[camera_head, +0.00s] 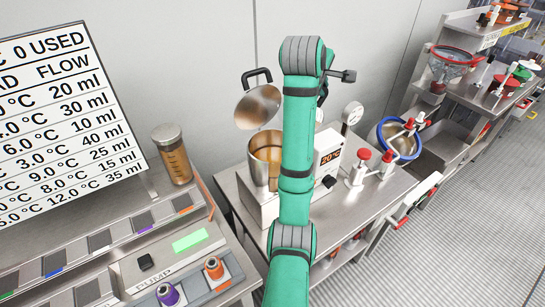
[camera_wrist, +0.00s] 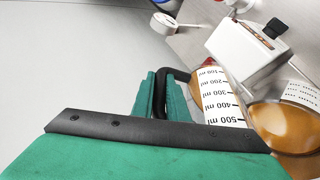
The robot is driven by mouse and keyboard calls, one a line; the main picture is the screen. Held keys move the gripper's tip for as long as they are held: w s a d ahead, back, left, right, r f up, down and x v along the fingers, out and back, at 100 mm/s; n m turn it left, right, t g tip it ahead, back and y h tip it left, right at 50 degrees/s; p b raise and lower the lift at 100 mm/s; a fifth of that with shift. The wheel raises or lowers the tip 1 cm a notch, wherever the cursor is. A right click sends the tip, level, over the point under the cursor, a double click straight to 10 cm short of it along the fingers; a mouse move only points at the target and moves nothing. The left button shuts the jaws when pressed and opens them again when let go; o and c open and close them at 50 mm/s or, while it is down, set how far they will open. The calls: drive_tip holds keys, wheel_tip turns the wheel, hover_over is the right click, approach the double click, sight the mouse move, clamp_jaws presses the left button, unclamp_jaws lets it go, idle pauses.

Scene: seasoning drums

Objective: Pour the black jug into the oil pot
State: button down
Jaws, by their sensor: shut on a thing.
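In the wrist view my gripper (camera_wrist: 158,92) is shut on the black handle (camera_wrist: 176,76) of the jug. A white scale strip marked 100 to 500 ml (camera_wrist: 217,92) shows beside the handle, slanted in this view. My arm hides the gripper and most or all of the jug in the head view. The metal oil pot (camera_head: 265,147) stands on the bench beside the white box, left of my arm. A round metal lid with a black handle (camera_head: 258,107) is raised above it. Brown surfaces and a second scale strip show at lower right in the wrist view. I cannot tell whether anything pours.
The white box (camera_head: 329,157) reads 20°C and also shows in the wrist view (camera_wrist: 242,47). Red-topped valves (camera_head: 362,160) and a blue-rimmed bowl (camera_head: 399,140) are to the right. A brown-filled jar (camera_head: 172,154) and a pump panel (camera_head: 145,262) are left. The floor at right is clear.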

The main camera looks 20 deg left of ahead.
drive_tip(key=shift+w+d+f+g+y, duration=0.3)
drive_tip(key=shift+w+g+y, duration=0.15)
drive_tip(key=shift+g, duration=0.45)
drive_tip(key=shift+a+f, duration=0.1)
drive_tip(key=shift+a, duration=0.05)
drive_tip(key=shift+w+d+m+g, duration=0.2)
drive_tip(key=shift+m+g, duration=0.1)
drive_tip(key=w+d+f+m+g+y+b, duration=0.1)
drive_tip(key=w+d+f+g+y+b, duration=0.2)
drive_tip(key=w+f+g+y+b, duration=0.1)
drive_tip(key=shift+w+f+m+g+b, duration=0.15)
drive_tip(key=shift+f+m+g+b, duration=0.25)
drive_tip(key=shift+f+g, duration=0.7)
drive_tip(key=shift+f, duration=0.2)
